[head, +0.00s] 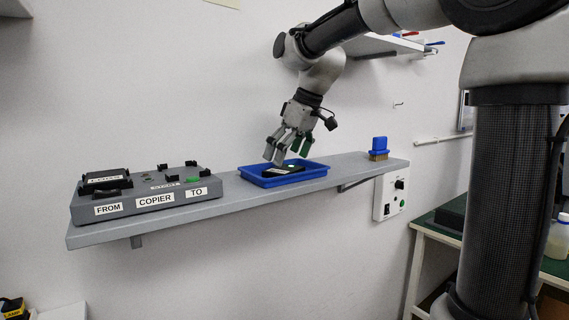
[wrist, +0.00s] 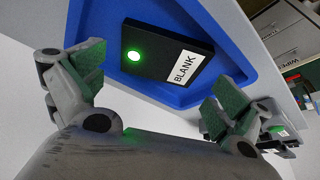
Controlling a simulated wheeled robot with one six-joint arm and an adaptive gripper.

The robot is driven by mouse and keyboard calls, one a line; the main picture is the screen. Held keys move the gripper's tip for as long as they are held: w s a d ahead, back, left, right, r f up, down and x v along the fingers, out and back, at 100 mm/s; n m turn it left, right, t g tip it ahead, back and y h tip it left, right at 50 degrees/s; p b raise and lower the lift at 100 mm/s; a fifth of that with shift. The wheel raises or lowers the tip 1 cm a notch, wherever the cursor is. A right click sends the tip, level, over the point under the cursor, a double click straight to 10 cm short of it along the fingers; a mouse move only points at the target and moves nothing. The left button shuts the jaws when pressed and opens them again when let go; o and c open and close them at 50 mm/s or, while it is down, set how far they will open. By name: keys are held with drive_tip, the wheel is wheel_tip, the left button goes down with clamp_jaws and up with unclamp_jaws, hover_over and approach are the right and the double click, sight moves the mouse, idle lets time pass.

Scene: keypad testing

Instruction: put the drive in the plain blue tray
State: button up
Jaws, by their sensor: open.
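A black drive (wrist: 168,54) with a white "BLANK" label and a lit green light lies in the blue tray (wrist: 222,28), as the wrist view shows. In the head view the drive (head: 283,170) is inside the plain blue tray (head: 300,177) on the shelf. My gripper (head: 288,160) is just above the tray in the head view. In the wrist view my gripper (wrist: 155,90) is open, its green-padded fingers apart on either side of the near part of the drive, with nothing held between them.
A grey shelf (head: 225,200) carries a copier (head: 150,190) marked FROM, COPIER and TO at left, with another black drive (head: 104,180) on its FROM side. A blue-handled brush (head: 379,148) stands right of the tray. A control box (head: 390,197) is on the wall below.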

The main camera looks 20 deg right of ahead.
drive_tip(key=s+d+r, duration=0.1)
drive_tip(key=s+r, duration=0.1)
drive_tip(key=r, duration=0.1)
drive_tip(key=shift+d, duration=0.4)
drive_tip(key=s+d, duration=0.6)
drive_tip(key=s, duration=0.2)
drive_tip(key=s+d+f+m+h, duration=0.1)
drive_tip(key=s+d+f+m, duration=0.1)
drive_tip(key=s+f, duration=0.3)
drive_tip(key=s+d+f+m+h, duration=0.1)
drive_tip(key=s+d+f+m, duration=0.1)
drive_tip(key=s+f+m, duration=0.1)
drive_tip(key=s+d+f+m+t+h, duration=0.1)
drive_tip(key=s+d+f+m, duration=0.1)
drive_tip(key=s+f, duration=0.4)
drive_tip(key=shift+s+d+f+m, duration=0.35)
drive_tip(key=shift+s+m, duration=0.25)
drive_tip(key=shift+s, duration=0.35)
